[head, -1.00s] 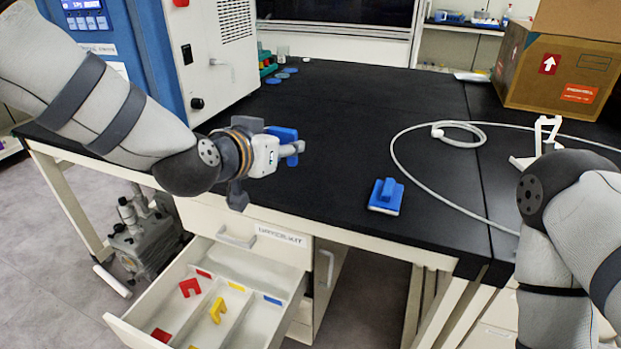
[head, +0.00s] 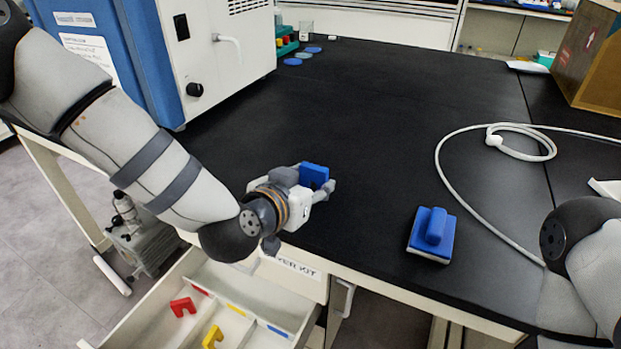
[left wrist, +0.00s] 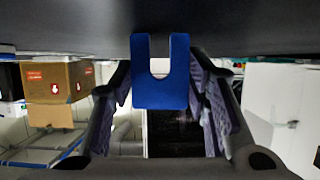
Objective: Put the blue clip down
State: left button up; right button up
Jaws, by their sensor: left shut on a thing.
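The blue clip (head: 314,175) is in my left gripper (head: 318,188), at the front of the black bench near its edge. In the left wrist view the clip (left wrist: 161,88) is a blue U shape between the two fingers, with its notch toward the dark surface at the top of the picture. The clip is very close to that surface; I cannot tell whether it touches. My left gripper (left wrist: 165,100) is shut on the clip. The right gripper is out of view; only part of my right arm shows at the right edge.
A blue block with a handle and pale base (head: 432,234) lies on the bench (head: 390,130) to the right. A white hose (head: 445,180) loops beyond it. An open drawer (head: 140,320) below holds red and yellow clips. A white and blue machine (head: 215,60) stands behind left.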

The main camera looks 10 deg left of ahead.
pick_arm(q)
jog(key=shift+r, duration=0.4)
jog(key=shift+w+d+f, duration=0.1)
jog(key=shift+w+f, duration=0.05)
jog(key=shift+f, duration=0.3)
jog(key=o, duration=0.8)
jog(key=shift+o, duration=0.2)
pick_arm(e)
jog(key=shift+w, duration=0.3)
